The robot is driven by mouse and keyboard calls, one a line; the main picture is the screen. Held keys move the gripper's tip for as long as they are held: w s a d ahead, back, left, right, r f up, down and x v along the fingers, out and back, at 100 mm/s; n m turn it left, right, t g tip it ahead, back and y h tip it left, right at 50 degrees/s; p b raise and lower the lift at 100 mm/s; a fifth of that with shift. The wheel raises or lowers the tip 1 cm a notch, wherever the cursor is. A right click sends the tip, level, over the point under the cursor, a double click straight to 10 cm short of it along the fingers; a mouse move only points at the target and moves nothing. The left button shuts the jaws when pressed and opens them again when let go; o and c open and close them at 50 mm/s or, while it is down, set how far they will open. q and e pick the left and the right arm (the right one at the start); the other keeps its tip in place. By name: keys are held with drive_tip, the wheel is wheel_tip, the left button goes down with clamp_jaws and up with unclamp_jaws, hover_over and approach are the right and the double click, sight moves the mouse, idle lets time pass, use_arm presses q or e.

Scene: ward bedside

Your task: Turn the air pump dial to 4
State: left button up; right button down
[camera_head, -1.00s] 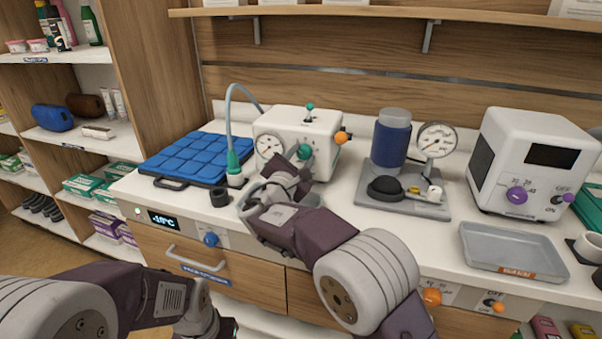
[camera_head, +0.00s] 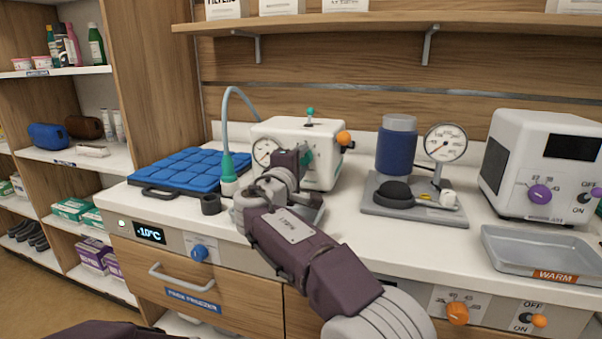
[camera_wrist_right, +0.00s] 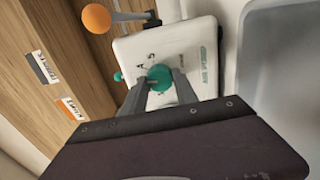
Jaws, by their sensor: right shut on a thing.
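The air pump (camera_head: 325,138) is a white box on the counter, with a round gauge (camera_head: 264,151) on its front left, a teal toggle on top and an orange ball lever (camera_head: 343,138) on its right. Its teal dial (camera_wrist_right: 160,77) sits on the front face, between the fingers of my right gripper (camera_wrist_right: 160,88). My right gripper (camera_head: 300,160) is shut on the dial and hides most of it in the head view. My left gripper is out of view.
A blue cylinder with a gauge stands on a grey base (camera_head: 425,210) to the right. A white warmer (camera_head: 545,165) and grey tray (camera_head: 545,252) are farther right.

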drive_tip(key=m+b, duration=0.2)
drive_tip(key=m, duration=0.1)
drive_tip(key=shift+f+m, duration=0.25)
drive_tip(key=shift+m, duration=0.05)
drive_tip(key=shift+r+m+b, duration=0.1)
drive_tip(key=shift+m+b, duration=0.45)
drive_tip(key=shift+m, duration=0.55)
drive_tip(key=c, duration=0.9)
unclamp_jaws()
drive_tip(key=shift+c, duration=0.2)
drive_tip(key=shift+r, duration=0.1)
